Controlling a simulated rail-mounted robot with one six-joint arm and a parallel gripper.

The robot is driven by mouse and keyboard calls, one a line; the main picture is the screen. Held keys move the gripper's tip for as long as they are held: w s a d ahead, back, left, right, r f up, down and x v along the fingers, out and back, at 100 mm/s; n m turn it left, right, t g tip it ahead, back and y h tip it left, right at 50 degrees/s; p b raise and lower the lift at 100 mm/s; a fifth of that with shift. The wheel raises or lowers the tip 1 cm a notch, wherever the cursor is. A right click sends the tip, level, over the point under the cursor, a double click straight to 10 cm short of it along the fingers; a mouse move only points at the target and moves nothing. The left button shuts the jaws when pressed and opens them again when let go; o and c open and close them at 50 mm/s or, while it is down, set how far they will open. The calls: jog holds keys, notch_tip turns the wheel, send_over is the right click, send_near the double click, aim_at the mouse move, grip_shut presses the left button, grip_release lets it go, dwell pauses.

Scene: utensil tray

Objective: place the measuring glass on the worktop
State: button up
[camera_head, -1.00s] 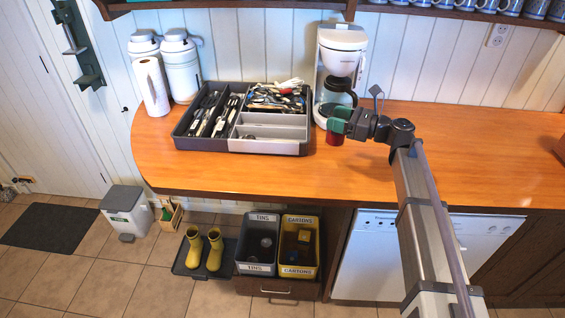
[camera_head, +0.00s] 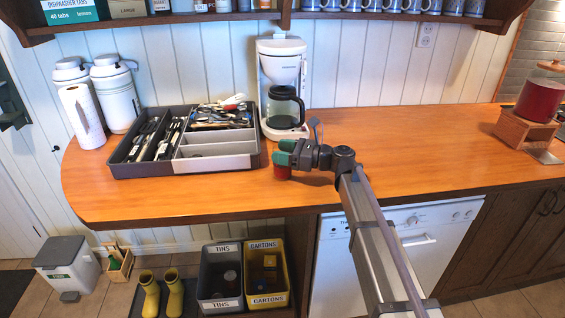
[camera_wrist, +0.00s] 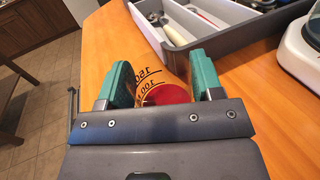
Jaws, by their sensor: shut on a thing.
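The measuring glass (camera_head: 281,173) is a small clear vessel with dark graduation marks and red contents. My gripper (camera_head: 285,153) is shut on it, at the right of the utensil tray (camera_head: 217,163) and in front of the coffee maker. In the wrist view the glass (camera_wrist: 156,84) sits between the two green fingers of my gripper (camera_wrist: 163,78). The glass is over the orange worktop (camera_head: 410,150), close to its surface. I cannot tell whether its base touches. My fingers hide part of its side.
The coffee maker (camera_head: 282,70) with its glass jug stands just behind my gripper. A wooden stand with a red jar (camera_head: 540,100) is at the far right. The worktop between them is clear. Its front edge runs close before the glass.

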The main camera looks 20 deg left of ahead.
jog(key=shift+r, duration=0.15)
jog(key=o, duration=1)
jog(key=shift+f, duration=0.2)
jog(key=o, duration=0.4)
jog(key=shift+o, duration=0.2)
jog(key=shift+r, duration=0.25)
jog(key=d, duration=1.2)
jog(key=shift+w, duration=0.35)
